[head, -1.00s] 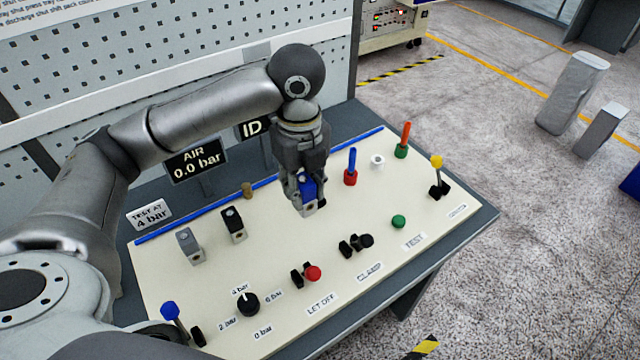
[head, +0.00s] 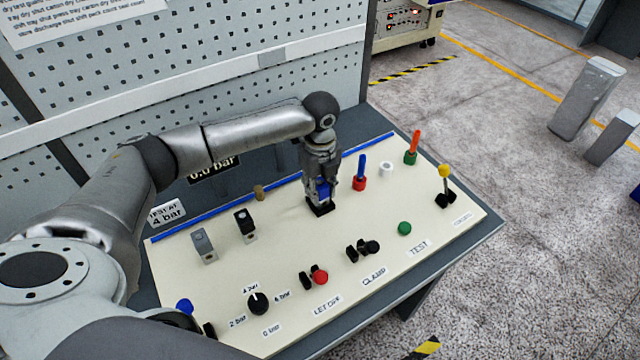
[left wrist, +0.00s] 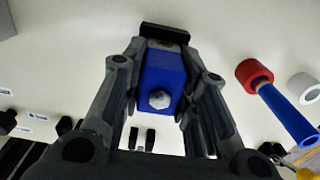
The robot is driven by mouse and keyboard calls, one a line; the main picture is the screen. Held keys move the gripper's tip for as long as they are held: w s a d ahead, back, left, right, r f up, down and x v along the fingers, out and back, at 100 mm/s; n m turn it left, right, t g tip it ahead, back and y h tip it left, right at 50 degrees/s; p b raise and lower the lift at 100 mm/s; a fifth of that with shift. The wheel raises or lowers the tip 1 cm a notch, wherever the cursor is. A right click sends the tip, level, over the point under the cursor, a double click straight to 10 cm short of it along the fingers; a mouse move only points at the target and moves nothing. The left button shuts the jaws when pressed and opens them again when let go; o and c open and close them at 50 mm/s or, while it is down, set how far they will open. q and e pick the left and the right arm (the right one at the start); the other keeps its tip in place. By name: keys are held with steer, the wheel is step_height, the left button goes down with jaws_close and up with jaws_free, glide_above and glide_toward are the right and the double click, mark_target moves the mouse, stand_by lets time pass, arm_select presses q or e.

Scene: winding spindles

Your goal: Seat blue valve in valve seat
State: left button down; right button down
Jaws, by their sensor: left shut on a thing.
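My left gripper (head: 321,185) points down over the cream panel (head: 300,245) and is shut on the blue valve (head: 324,190). In the left wrist view the blue valve (left wrist: 160,72) sits between the two fingers, with a pale round fitting facing the camera. The black valve seat (head: 320,208) is directly below the valve; in the left wrist view the seat (left wrist: 168,33) shows just past the valve's far end. The valve looks upright at the seat; I cannot tell whether it is fully down in it. My right gripper is not in view.
A grey valve block (head: 203,245) and a black one (head: 245,225) stand to the left. A red holder with a blue rod (head: 360,174) and a white ring (head: 386,168) stand close on the right. Knobs and buttons line the front, including the red button (head: 320,277).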

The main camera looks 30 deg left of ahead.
arm_select(q)
steer(key=shift+f, duration=0.1)
steer(key=shift+f, duration=0.1)
steer(key=c, duration=1.1)
jaws_free()
step_height(320, 180, up, 12)
steer(key=b, duration=0.2)
steer(key=shift+b, duration=0.4)
steer(key=shift+s, duration=0.1)
